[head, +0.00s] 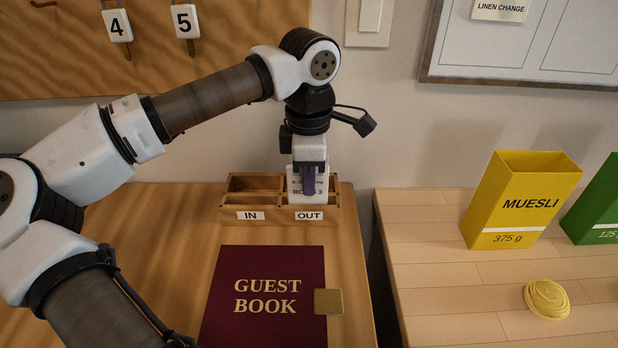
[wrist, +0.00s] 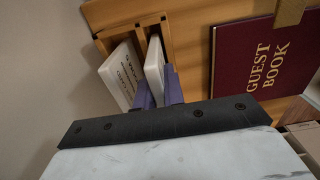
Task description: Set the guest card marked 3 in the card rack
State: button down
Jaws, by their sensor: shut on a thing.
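My gripper (head: 308,180) points down over the wooden card rack (head: 266,213) and is shut on a white card (head: 294,184). The card's printing is partly covered by a purple finger, but a 3 shows. The card stands roughly upright at the OUT side, its lower edge at or inside the rack's front slot. In the wrist view the held card (wrist: 154,58) shows edge-on between the purple fingers, reaching to the rack (wrist: 137,36). A second white card (wrist: 119,76) with small, hard-to-read print is in the neighbouring slot. The IN side looks empty in the head view.
A dark red guest book (head: 265,318) lies in front of the rack. The wall is close behind.

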jog(key=shift+f, duration=0.5)
jog(key=shift+f, duration=0.2)
jog(key=c, duration=1.5)
grip_release()
jog(key=shift+r, duration=0.1)
jog(key=shift+r, duration=0.1)
notch_tip(320, 180, up, 12)
jog(key=shift+r+b, duration=0.1)
jog(key=shift+b, duration=0.4)
